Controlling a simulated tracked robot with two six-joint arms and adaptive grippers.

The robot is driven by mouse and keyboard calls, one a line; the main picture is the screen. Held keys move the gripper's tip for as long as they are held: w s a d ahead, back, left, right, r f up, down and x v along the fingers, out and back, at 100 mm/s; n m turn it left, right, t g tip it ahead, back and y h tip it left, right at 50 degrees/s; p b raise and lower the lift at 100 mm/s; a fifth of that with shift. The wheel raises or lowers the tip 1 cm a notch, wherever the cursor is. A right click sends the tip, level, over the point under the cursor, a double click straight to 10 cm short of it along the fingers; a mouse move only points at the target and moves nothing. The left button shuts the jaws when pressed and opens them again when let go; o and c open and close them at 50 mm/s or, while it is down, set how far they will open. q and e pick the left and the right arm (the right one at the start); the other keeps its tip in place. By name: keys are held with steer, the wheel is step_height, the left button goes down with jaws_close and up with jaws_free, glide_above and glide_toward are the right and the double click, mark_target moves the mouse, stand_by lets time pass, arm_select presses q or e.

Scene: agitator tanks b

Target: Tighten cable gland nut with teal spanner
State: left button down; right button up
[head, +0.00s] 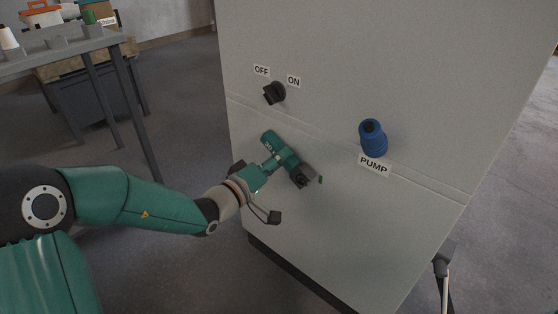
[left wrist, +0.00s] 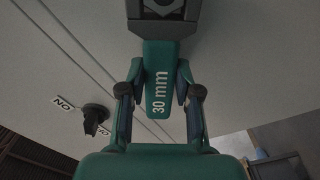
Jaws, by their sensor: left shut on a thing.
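The teal spanner has a dark grey head (head: 302,176) and a teal handle (head: 268,140) marked 30. My left gripper (head: 281,162) is shut on the handle and holds it in front of the grey cabinet's face. In the left wrist view, the fingers (left wrist: 160,75) close on both sides of the handle (left wrist: 159,92) marked "30 mm", with the grey head (left wrist: 165,10) at the top edge. A dark fitting (head: 444,256) with a pale cable hanging from it shows at the cabinet's lower right edge; it looks like the cable gland. The spanner is well apart from it. My right gripper is out of view.
The cabinet (head: 330,235) carries a black OFF/ON switch (head: 274,92) and a blue fitting (head: 373,138) above a PUMP label (head: 374,164). A grey table (head: 85,45) with several items stands at the back left. Open floor (head: 185,100) lies between table and cabinet.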

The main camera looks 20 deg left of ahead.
mark_target(266, 143)
arm_select(q)
steer(key=shift+a+r, duration=0.1)
steer(key=shift+w+a+r+p, duration=0.25)
steer(key=shift+a+r, duration=0.15)
steer(key=shift+a, duration=0.25)
steer(key=shift+w+a+r+p, duration=0.3)
steer(key=shift+a+r, duration=0.1)
steer(key=shift+a, duration=0.25)
steer(key=shift+w+a+r+p, duration=0.25)
steer(key=shift+a+r, duration=0.15)
steer(key=shift+a, duration=0.25)
steer(key=shift+s, duration=0.1)
steer(key=shift+b+v, duration=0.7)
steer(key=shift+v, duration=1.75)
steer(key=shift+f, duration=0.1)
step_height(266, 143, down, 6)
steer(key=a+n, duration=0.1)
steer(key=n, duration=0.5)
steer(key=shift+w+a, duration=0.3)
